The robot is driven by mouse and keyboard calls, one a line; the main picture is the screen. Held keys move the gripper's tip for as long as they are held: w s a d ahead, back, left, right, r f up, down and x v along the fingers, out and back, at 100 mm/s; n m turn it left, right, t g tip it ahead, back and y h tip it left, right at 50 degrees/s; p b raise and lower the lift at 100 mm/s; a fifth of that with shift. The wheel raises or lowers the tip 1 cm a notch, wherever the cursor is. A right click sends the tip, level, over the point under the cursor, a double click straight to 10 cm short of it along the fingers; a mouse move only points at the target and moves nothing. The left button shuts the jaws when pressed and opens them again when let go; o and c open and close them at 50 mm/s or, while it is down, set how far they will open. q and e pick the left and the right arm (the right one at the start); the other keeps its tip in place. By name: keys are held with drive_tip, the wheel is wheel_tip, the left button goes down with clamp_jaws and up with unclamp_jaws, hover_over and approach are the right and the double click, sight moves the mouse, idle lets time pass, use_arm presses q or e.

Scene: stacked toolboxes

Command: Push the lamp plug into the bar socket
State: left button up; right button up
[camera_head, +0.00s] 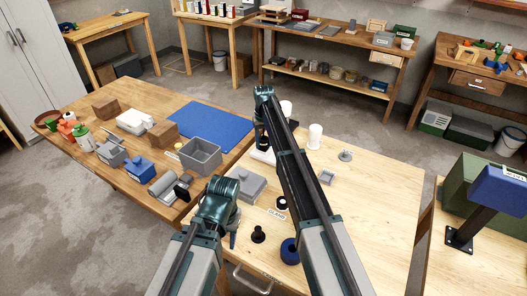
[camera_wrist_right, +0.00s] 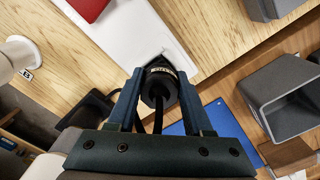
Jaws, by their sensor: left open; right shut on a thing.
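My right gripper (camera_wrist_right: 160,100) is shut on a black plug (camera_wrist_right: 160,82), with a dark cord running back between the fingers. The plug is at the end of the white bar socket (camera_wrist_right: 130,32), in front of a dark area on it. I cannot tell whether it has entered an opening. In the head view, the right gripper (camera_head: 262,138) is just above the white bar (camera_head: 263,155), and the arm hides much of this spot. My left gripper (camera_head: 232,232) is open and empty, low over the near left part of the light table.
A grey lidded box (camera_head: 238,185), a blue ring (camera_head: 290,251) and a black stand (camera_head: 258,234) are near my left gripper. White cylinders (camera_head: 315,136) stand beyond the right arm. A grey open bin (camera_head: 200,157) and a blue mat (camera_head: 212,127) occupy the left table.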

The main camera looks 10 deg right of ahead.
sight(264, 137)
drive_tip(key=shift+f+b, duration=0.3)
drive_tip(key=shift+b, duration=0.05)
idle(0.4)
drive_tip(key=o, duration=1.2)
drive_tip(key=shift+r, duration=0.1)
wheel_tip(264, 137, up, 14)
drive_tip(key=p, duration=1.4)
drive_tip(key=shift+f, duration=0.2)
